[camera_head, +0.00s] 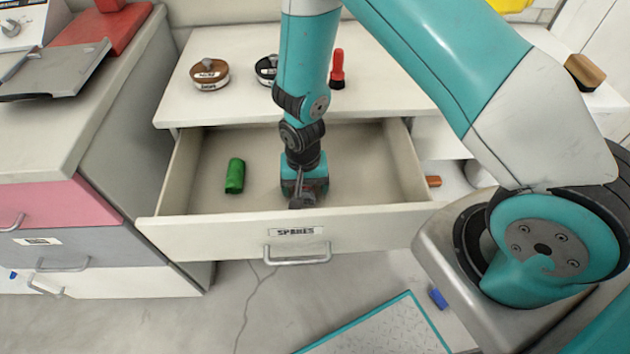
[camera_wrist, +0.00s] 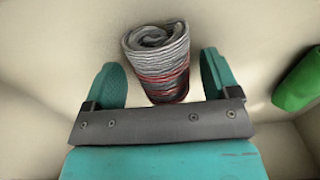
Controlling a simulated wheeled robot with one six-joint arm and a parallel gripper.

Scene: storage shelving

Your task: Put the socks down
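The socks (camera_wrist: 158,62) are a grey rolled bundle with red stripes, lying on the drawer floor in the wrist view. My gripper (camera_wrist: 162,78) is open, with one teal finger on each side of the socks' near end. A narrow gap shows between the socks and each finger. In the head view, my gripper (camera_head: 300,195) points down inside the open drawer (camera_head: 200,225) labelled SPARES. The socks cannot be made out clearly there, as my gripper blocks the view.
A green roll (camera_head: 235,175) lies in the drawer to the left; it also shows at the right of the wrist view (camera_wrist: 300,82). On the counter (camera_head: 400,80) above stand a brown round tin (camera_head: 209,76), a dark tin (camera_head: 266,69) and a red-handled item (camera_head: 338,70).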

